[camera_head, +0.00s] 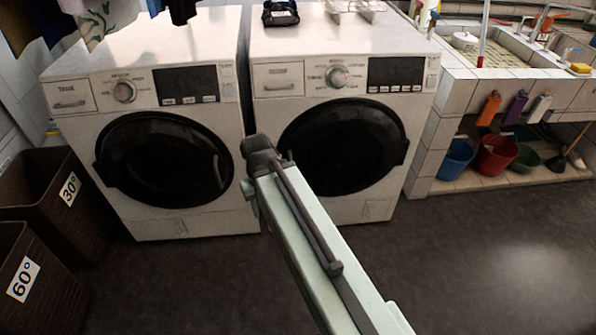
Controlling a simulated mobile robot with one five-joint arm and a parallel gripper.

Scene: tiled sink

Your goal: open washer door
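Two white front-loading washers stand side by side, the left washer (75,130) and the right washer (425,75). The left washer has a round dark door (165,160), which looks closed. The right washer's round dark door (350,145) also looks closed, with its left edge close to my arm in the picture. My pale green arm reaches up from the bottom right, and its dark end (260,150) appears in front of the gap between the washers. I cannot make out gripper fingers, nor whether they touch anything.
Two brown baskets marked 30° (60,205) and 60° (35,285) stand at the left. A tiled sink counter (455,90) is at the right, with blue (457,160) and red (495,155) buckets below. The dark floor (490,260) in front is clear. Clothes hang top left.

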